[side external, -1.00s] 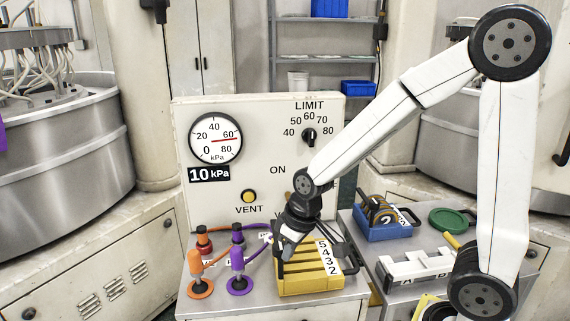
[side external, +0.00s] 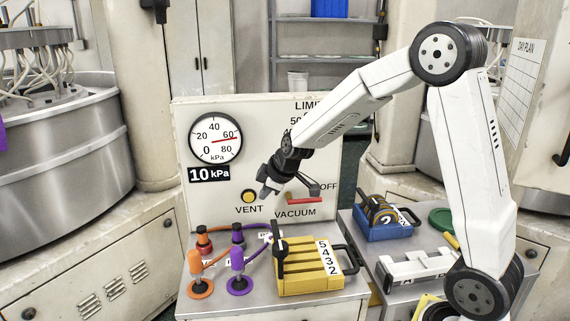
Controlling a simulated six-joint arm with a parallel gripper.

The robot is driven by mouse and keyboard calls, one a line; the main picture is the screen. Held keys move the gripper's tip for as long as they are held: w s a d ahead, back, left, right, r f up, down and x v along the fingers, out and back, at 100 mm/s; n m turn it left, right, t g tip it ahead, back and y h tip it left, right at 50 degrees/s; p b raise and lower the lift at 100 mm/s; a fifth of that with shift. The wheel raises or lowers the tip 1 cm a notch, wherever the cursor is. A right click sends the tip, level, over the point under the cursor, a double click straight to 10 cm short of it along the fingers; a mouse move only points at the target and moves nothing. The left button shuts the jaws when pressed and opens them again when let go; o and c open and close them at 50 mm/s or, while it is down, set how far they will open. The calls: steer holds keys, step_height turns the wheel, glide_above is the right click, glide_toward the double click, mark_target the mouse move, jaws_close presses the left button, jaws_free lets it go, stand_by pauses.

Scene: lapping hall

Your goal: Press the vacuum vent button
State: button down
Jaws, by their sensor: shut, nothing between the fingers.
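The vent button (side external: 250,197) is a round yellow button in a dark ring, low on the cream control panel (side external: 195,225), above the printed word VENT. My gripper (side external: 265,193) is shut and empty. In the picture its tip is just right of the button, pointing down and left. A small gap shows between them; how far the tip is from the panel face, I cannot tell. The pressure gauge (side external: 215,138) sits at the panel's upper left, its needle near 60, with a 10 kPa label below.
A red VACUUM lever (side external: 305,200) is right of my gripper. Below stand a yellow slotted box (side external: 310,268) with a handle, and orange (side external: 197,265) and purple (side external: 238,262) suction cups with hoses. A blue tray (side external: 388,230) lies to the right. The limit knob is hidden behind my arm.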

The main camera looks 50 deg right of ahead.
mark_target(249, 197)
steer(key=shift+w+d+r+n+t+h, duration=0.2)
steer(key=shift+w+d, duration=0.1)
steer(key=shift+d, duration=0.15)
steer(key=shift+w+d+r+n+t+h, duration=0.1)
steer(key=shift+w+d+n, duration=0.15)
steer(key=shift+d, duration=0.2)
steer(key=shift+w+f, duration=0.2)
steer(key=shift+f, duration=0.05)
steer(key=w+d+f, duration=0.3)
steer(key=w+f, duration=0.4)
steer(key=w, duration=0.1)
steer(key=shift+w+d+f, duration=0.25)
steer(key=shift+f, duration=0.15)
stand_by(0.5)
